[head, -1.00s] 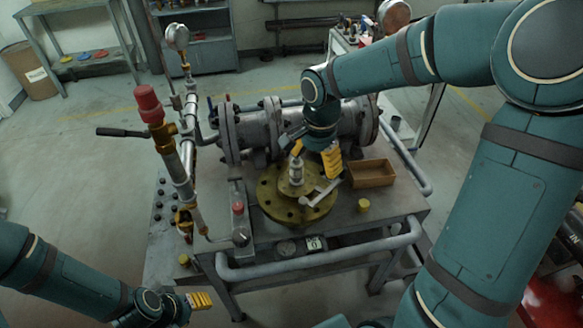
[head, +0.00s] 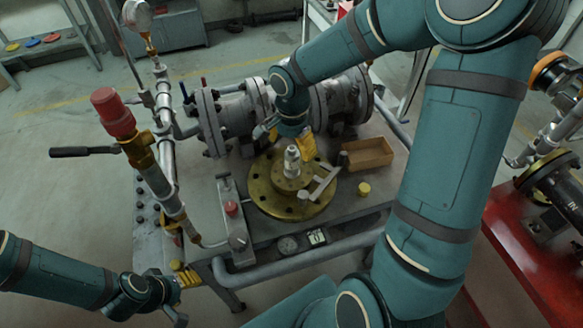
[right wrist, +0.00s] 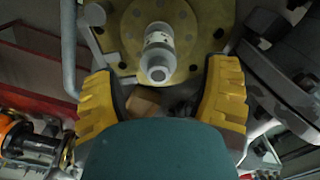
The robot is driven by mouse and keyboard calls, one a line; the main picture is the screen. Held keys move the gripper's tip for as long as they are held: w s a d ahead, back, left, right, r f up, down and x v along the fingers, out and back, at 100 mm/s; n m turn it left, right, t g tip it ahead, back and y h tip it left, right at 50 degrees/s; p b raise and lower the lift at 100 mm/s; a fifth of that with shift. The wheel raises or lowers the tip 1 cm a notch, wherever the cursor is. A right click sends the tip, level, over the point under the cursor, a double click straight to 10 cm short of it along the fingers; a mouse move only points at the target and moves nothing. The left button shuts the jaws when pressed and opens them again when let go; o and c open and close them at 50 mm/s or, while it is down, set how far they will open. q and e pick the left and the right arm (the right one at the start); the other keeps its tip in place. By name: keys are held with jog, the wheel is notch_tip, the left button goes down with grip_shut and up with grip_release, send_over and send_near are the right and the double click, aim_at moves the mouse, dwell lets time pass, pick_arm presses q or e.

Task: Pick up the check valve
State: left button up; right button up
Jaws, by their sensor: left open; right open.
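The check valve (head: 291,160) appears to be the small pale metal cylinder standing upright on the round brass flange (head: 262,192) on the workbench. In the right wrist view the check valve (right wrist: 158,52) lies beyond and between my yellow fingers, with a dark round opening at its near end. My right gripper (head: 296,142) is open and empty just behind and above it, apart from it; its far finger is partly hidden in the head view. In the right wrist view both fingers of the right gripper (right wrist: 160,85) are spread wide. My left gripper (head: 188,277) is open near the bench's front left corner.
A grey handle-like part (head: 321,184) lies on the flange right of the valve. A wooden tray (head: 368,153) and a small yellow cap (head: 364,188) lie further right. The large pipe assembly (head: 235,115) stands behind; a red-capped pipe (head: 113,112) rises at left.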

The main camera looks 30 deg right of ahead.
aim_at(292, 161)
jog(key=shift+s+f+b, duration=0.1)
jog(key=shift+f+b, duration=0.4)
jog(key=shift+f, duration=2.35)
grip_shut()
